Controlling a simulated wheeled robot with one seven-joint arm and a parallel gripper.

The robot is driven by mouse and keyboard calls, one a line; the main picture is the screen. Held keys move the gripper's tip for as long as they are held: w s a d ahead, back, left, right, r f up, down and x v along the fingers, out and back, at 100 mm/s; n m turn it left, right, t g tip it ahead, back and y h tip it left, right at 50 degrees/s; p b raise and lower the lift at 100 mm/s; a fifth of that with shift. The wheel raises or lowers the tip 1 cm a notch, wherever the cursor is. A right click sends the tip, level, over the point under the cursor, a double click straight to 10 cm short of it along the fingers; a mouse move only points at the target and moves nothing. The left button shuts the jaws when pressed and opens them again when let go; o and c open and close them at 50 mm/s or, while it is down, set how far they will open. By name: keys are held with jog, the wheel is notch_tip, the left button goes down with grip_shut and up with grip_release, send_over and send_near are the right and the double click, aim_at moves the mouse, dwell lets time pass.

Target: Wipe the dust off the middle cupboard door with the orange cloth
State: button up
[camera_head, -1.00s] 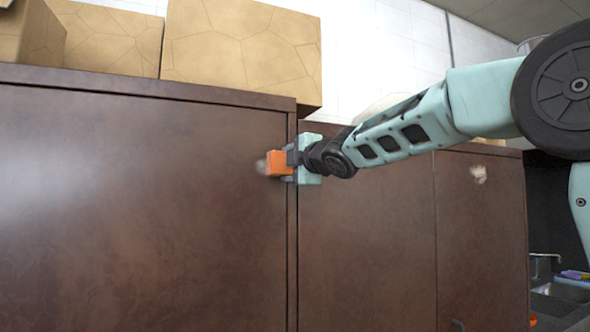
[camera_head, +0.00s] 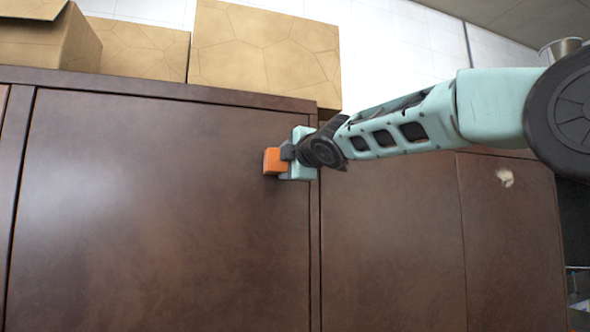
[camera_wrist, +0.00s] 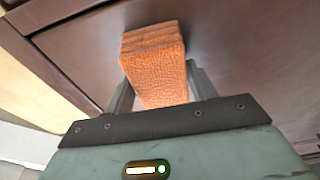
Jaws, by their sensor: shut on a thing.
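My gripper (camera_head: 287,160) is shut on the folded orange cloth (camera_head: 272,161), near the upper right corner of a wide brown cupboard door (camera_head: 150,220). This door has a slice of another door at its left and more doors at its right. The cloth's front end is at or very near the door face; I cannot tell if it touches. In the wrist view the cloth (camera_wrist: 155,60) sticks out from between the fingers towards the brown surface. No pale dust shows on this door; the part behind the cloth and gripper is hidden.
Cardboard boxes (camera_head: 265,50) stand on top of the cupboards. My arm reaches in from the right across the upper part of the right-hand doors. The wide door's face is otherwise clear.

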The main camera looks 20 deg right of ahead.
jog(key=shift+a, duration=0.45)
jog(key=shift+f, duration=0.1)
jog(key=shift+s+b, duration=0.85)
jog(key=shift+s, duration=2.05)
jog(key=shift+s, duration=0.1)
jog(key=s, duration=0.2)
jog(key=shift+s, duration=0.4)
jog(key=shift+w, duration=0.1)
